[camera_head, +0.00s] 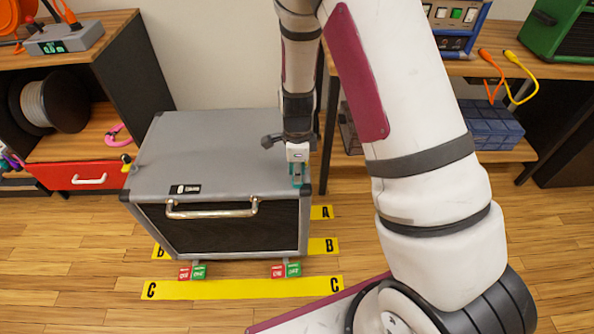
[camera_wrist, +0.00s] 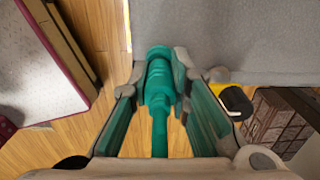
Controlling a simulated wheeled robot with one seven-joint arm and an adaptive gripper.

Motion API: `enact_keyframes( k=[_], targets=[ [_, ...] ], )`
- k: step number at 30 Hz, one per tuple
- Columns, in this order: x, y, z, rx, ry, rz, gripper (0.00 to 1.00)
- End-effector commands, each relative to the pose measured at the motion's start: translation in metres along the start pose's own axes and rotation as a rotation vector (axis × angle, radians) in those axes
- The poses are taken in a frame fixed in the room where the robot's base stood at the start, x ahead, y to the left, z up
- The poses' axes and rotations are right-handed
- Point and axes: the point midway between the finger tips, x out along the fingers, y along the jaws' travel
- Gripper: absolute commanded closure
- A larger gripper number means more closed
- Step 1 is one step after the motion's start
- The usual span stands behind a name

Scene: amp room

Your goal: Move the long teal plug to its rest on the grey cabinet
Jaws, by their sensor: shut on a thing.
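The grey cabinet (camera_head: 215,145) stands on the floor left of centre in the head view, with a handle on its dark front. My gripper (camera_head: 297,179) is at the cabinet's front right corner, pointing down. In the wrist view my gripper (camera_wrist: 160,78) is shut on the long teal plug (camera_wrist: 158,90), which lies between the two teal-lined fingers. The cabinet's grey top (camera_wrist: 240,40) fills the upper right there, close to the plug's head. I cannot tell whether the plug touches the cabinet. I cannot make out a separate rest; my gripper may hide it.
Yellow floor strips marked A, B and C (camera_head: 240,289) lie around the cabinet. Red and green blocks (camera_head: 286,271) sit at its front foot. A shelf with a cable reel (camera_head: 55,101) stands left, and a workbench (camera_head: 490,66) right.

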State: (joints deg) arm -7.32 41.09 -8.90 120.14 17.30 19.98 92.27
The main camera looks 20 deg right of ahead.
Motion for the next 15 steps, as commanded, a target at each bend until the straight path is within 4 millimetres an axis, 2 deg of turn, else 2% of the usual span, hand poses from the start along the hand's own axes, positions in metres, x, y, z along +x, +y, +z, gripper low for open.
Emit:
enact_keyframes(
  k=[8, 9, 11, 12, 15],
  targets=[
    [0.0014, 0.0001, 0.0000, 0.000, 0.000, 0.000, 1.00],
    [0.0014, 0.0001, 0.0000, 0.000, 0.000, 0.000, 0.76],
    [0.0014, 0.0001, -0.0001, 0.000, 0.000, 0.000, 0.62],
    [0.0013, 0.0001, 0.0000, 0.000, 0.000, 0.000, 0.59],
    [0.0013, -0.0001, 0.0000, 0.000, 0.000, 0.000, 0.59]
  ],
)
